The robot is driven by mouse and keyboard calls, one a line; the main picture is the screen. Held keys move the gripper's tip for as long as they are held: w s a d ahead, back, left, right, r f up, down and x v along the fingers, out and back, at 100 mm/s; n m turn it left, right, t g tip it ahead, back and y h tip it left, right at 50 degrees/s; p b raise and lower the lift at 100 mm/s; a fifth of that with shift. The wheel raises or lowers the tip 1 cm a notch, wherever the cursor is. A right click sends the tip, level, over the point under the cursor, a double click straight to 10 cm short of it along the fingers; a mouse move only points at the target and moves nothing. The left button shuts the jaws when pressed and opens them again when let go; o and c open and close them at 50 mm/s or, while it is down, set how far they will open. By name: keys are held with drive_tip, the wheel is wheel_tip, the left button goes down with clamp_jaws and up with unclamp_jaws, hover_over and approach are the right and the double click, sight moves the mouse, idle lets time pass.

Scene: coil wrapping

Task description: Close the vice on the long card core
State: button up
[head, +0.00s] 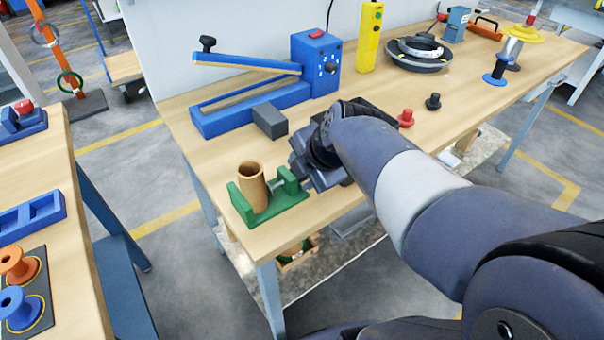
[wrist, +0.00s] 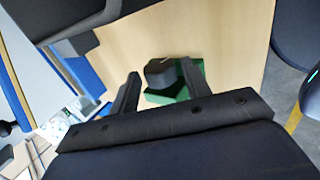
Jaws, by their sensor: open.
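The green vice (head: 268,211) sits at the near left corner of the wooden bench. The long card core (head: 252,186), a brown hollow tube, stands upright between its jaws. A gap shows between the core and the right jaw (head: 288,182). My gripper (head: 300,166) is at the right end of the vice, open, and partly hides that end. In the wrist view, the open fingers (wrist: 160,70) stand either side of a dark rounded part (wrist: 160,73), with the green vice (wrist: 168,96) behind it. I cannot tell whether the fingers touch that part. The core is not clear in the wrist view.
A grey block (head: 270,120) lies behind the vice, in front of a blue lever machine (head: 250,105). Red (head: 406,118) and black (head: 433,101) knobs stand right of my arm. A second bench (head: 60,165) with spools is at left, across a floor gap.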

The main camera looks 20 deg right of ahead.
drive_tip(key=shift+s, duration=0.1)
drive_tip(key=shift+a+b, duration=0.1)
drive_tip(key=shift+b, duration=0.3)
drive_tip(key=shift+c, duration=0.5)
drive_tip(key=c, duration=0.5)
drive_tip(key=shift+r+p, duration=0.4)
drive_tip(key=shift+p, duration=0.85)
drive_tip(key=g+p, duration=0.1)
drive_tip(key=p, duration=0.1)
drive_tip(key=g+p, duration=0.1)
drive_tip(key=p, duration=0.1)
drive_tip(key=shift+w+a+h+p, duration=0.1)
drive_tip(key=shift+w+h+p, duration=0.2)
drive_tip(key=shift+h+p, duration=0.1)
drive_tip(key=shift+f+g+p, duration=0.2)
drive_tip(key=shift+g+p, duration=0.2)
drive_tip(key=shift+g, duration=0.2)
